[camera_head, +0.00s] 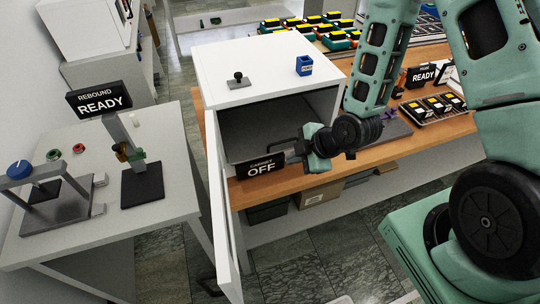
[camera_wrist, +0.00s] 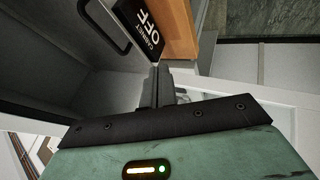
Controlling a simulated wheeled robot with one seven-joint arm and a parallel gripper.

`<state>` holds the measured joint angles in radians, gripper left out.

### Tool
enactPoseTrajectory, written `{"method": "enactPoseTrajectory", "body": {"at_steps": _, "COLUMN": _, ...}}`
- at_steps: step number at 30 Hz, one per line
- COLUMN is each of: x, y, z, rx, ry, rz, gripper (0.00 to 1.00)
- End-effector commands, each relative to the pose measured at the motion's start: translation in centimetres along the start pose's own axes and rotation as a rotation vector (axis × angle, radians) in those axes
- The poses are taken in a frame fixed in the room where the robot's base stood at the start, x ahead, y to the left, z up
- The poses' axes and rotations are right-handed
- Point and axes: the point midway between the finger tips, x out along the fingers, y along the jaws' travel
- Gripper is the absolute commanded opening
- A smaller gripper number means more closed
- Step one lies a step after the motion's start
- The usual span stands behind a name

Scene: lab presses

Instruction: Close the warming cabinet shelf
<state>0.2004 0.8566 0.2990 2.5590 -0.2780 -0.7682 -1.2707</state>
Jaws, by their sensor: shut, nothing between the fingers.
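The white warming cabinet (camera_head: 262,62) stands on the wooden bench with its front open. Its door (camera_head: 223,215) is swung out from the left front edge toward me. A dark grey shelf (camera_head: 255,128) shows inside the opening; I cannot tell how far it is pulled out. My gripper (camera_head: 293,152) is at the front of the opening, pointing left, close to the black "CABINET OFF" sign (camera_head: 260,168). In the wrist view the shut, empty fingers (camera_wrist: 160,86) are in front of the grey interior, beside the sign (camera_wrist: 140,24). Contact cannot be told.
A blue cube (camera_head: 304,66) and a black-knobbed weight (camera_head: 238,80) sit on the cabinet top. A rebound tester table (camera_head: 170,192) stands left of the open door. Black-and-yellow items in a tray (camera_head: 433,106) lie right. Open floor (camera_head: 290,268) is below.

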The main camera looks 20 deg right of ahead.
Motion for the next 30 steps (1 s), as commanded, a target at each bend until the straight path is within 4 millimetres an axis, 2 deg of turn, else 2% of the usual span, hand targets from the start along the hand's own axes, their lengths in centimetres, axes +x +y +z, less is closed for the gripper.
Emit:
{"method": "enactPoseTrajectory", "body": {"at_steps": 1, "x": 0.8, "y": -0.2, "z": 0.3, "rx": 0.000, "ry": 0.001, "rz": 0.003, "gripper": 0.00}}
{"method": "enactPoseTrajectory", "body": {"at_steps": 9, "x": 2.7, "y": -0.1, "z": 0.3, "rx": 0.002, "ry": 0.001, "rz": 0.005, "gripper": 0.00}}
{"method": "enactPoseTrajectory", "body": {"at_steps": 30, "x": 4.7, "y": -0.1, "z": 0.3, "rx": 0.004, "ry": 0.001, "rz": 0.005, "gripper": 0.00}}
